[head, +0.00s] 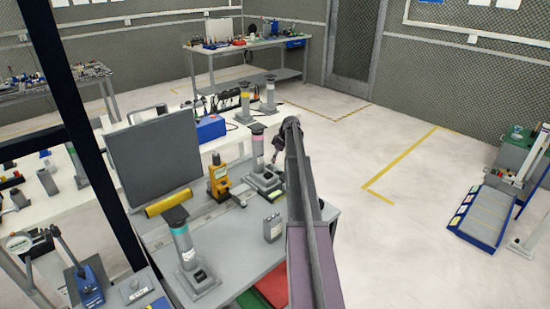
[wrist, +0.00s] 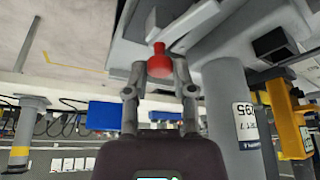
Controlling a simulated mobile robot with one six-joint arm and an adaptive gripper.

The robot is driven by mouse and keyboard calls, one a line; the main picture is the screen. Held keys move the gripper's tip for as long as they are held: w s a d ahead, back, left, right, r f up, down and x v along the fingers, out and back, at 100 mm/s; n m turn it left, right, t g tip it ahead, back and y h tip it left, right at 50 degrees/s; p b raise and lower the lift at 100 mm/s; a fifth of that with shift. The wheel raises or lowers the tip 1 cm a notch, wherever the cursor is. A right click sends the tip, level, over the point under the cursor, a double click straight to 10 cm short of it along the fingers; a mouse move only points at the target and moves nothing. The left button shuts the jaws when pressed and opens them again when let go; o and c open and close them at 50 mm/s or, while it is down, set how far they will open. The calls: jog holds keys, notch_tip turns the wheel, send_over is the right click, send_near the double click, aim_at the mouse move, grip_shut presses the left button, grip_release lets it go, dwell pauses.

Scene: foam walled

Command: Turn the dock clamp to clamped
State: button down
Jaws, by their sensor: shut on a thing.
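In the wrist view a red knob (wrist: 159,64) sits between the two fingers of my gripper (wrist: 160,72), which is shut on it. The knob appears to be the handle of the dock clamp; the clamp's body and setting cannot be made out. Close by is a grey post (wrist: 238,110) with a white printed label, rising from grey base parts. In the head view my arm reaches over the bench to a grey post with a pink band (head: 258,142) on a block base. My gripper (head: 274,157) is small there, beside that post, and the knob is not visible.
A yellow device (head: 219,180) stands left of the pink-banded post. A post with a teal band (head: 182,240) and a small grey box (head: 272,228) are nearer on the bench. A dark upright panel (head: 154,155) stands behind.

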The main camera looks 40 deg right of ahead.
jog(key=m, duration=0.2)
jog(key=m+h, duration=0.1)
jog(key=m, duration=0.1)
jog(key=m+t+h, duration=0.1)
jog(key=m, duration=0.1)
jog(key=shift+s+a, duration=0.15)
jog(key=shift+a, duration=0.1)
jog(key=m+h, duration=0.1)
jog(key=m, duration=0.2)
jog(key=m+h, duration=0.1)
jog(key=m, duration=0.2)
jog(key=shift+g+h, duration=0.3)
jog(key=shift+c, duration=2.3)
grip_release()
